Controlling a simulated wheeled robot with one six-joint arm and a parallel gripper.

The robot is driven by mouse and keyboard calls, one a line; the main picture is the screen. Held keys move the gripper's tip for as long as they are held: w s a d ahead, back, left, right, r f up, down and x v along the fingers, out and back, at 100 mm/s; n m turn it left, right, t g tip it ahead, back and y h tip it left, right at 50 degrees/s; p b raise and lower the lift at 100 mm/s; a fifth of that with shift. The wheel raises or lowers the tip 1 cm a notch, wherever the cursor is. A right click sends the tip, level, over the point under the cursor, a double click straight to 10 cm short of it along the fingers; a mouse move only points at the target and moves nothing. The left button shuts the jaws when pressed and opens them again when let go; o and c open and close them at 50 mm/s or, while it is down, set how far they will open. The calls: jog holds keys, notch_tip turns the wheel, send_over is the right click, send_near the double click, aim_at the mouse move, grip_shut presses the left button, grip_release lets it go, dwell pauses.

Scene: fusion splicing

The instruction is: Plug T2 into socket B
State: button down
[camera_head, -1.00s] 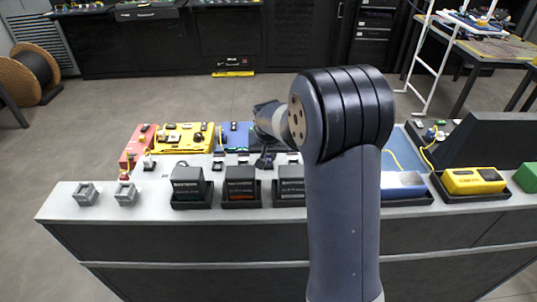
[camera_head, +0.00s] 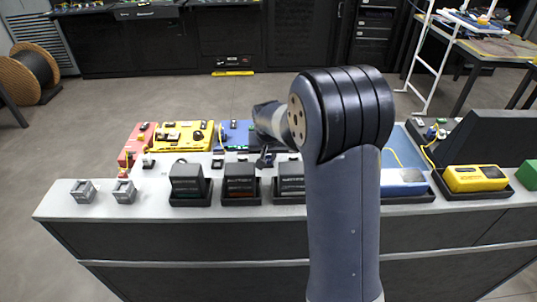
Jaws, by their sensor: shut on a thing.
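My gripper (camera_head: 265,160) is low over the back middle of the bench, partly behind my own arm. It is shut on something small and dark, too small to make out. I cannot read labels, so I cannot tell T2 or socket B by name. Small dark socket-like blocks stand on the bench, one at the left (camera_head: 148,164) and one nearer the middle (camera_head: 217,164). The gripper is to the right of both. A blue unit (camera_head: 233,130) lies just behind the gripper, partly hidden by it.
A red unit (camera_head: 138,143) and a yellow unit (camera_head: 182,135) with cords lie at the back left. Several black boxes in trays (camera_head: 240,182) line the front. Two grey blocks (camera_head: 83,191) stand at the front left. A yellow device (camera_head: 476,178) is at the right.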

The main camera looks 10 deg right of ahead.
jog(key=c, duration=1.3)
grip_release()
jog(key=shift+o, duration=0.2)
jog(key=shift+r, duration=0.1)
jog(key=v, duration=1)
jog(key=shift+s+r, duration=0.2)
jog(key=shift+r, duration=0.15)
jog(key=shift+f, duration=0.15)
jog(key=x, duration=1.1)
jog(key=shift+w+r+p, duration=0.1)
jog(key=shift+r+p, duration=0.2)
jog(key=shift+r, duration=0.2)
